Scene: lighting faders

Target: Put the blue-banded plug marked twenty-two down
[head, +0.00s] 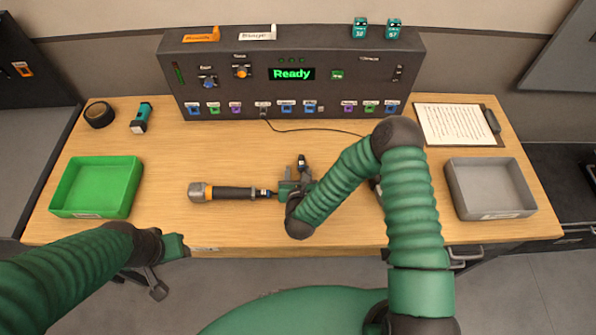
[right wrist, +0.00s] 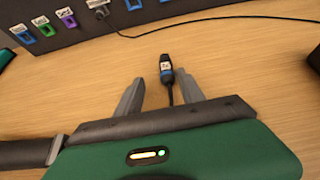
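The blue-banded plug (right wrist: 166,72) is small and black with a white label; its number is too blurred to read for certain. It appears to rest on the wooden table, just beyond my right gripper's fingertips, its thin cable running back between the fingers. It also shows in the head view (head: 302,160). My right gripper (right wrist: 160,85) is open, its two grey fingers spread on either side of the plug and cable, apart from them. In the head view the right gripper (head: 298,182) is low over the table's middle. My left gripper (head: 165,270) hangs off the table's front edge; its fingers are unclear.
A black console (head: 290,75) with several coloured sockets stands along the back. A dark-handled tool (head: 235,193) lies left of my right gripper. A green tray (head: 97,187) is at left, a grey tray (head: 490,188) at right, and a clipboard (head: 455,125) behind it.

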